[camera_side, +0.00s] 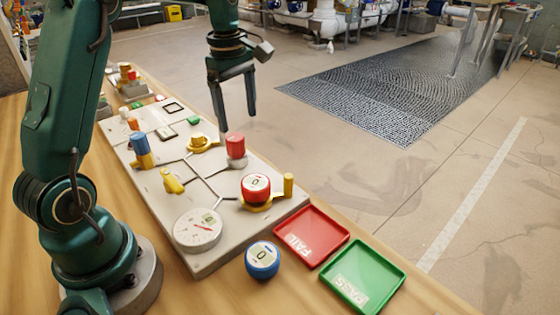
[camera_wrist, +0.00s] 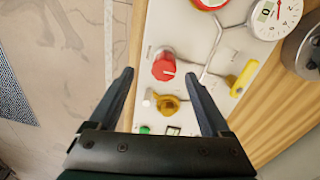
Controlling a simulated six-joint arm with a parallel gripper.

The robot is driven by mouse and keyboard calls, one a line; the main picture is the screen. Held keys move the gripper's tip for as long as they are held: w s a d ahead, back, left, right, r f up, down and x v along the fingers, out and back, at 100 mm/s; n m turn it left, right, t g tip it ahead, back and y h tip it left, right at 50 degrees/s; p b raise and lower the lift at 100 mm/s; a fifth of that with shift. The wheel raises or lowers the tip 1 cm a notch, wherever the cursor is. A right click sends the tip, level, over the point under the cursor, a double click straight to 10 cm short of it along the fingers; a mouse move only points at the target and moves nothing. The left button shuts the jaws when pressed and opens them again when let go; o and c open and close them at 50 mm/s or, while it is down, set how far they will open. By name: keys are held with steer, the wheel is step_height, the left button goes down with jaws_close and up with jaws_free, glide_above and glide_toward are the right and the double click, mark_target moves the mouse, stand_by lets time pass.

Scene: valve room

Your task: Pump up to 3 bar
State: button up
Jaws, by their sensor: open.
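My gripper (camera_side: 237,122) is open and empty, pointing down above the far edge of the grey board. In the wrist view my gripper (camera_wrist: 158,73) has its two fingers spread, with the red knob (camera_wrist: 164,66) showing between the tips. The red knob (camera_side: 235,144) stands on a post on the board and has a white mark on top. A white dial gauge (camera_side: 198,230) with a red needle sits at the board's near end; it also shows in the wrist view (camera_wrist: 277,15). Its exact reading is too small to tell. A yellow valve (camera_side: 202,143) and a yellow lever (camera_side: 172,182) stand nearby.
A red round gauge (camera_side: 256,186) sits in a yellow holder. A blue round gauge (camera_side: 262,259) lies on the wooden table beside a red FAIL tray (camera_side: 338,250) and a green PASS tray (camera_side: 392,278). A blue-and-yellow cylinder (camera_side: 140,150) stands on the board.

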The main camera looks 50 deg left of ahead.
mark_target(234, 136)
steer(key=f, duration=0.1)
steer(key=a+f, duration=0.1)
steer(key=f, duration=0.1)
steer(key=shift+s+a+f+n+g, duration=0.2)
steer(key=shift+s+a+n+g, duration=0.1)
steer(key=shift+g, duration=0.1)
steer(key=shift+f, duration=2.25)
jaws_close()
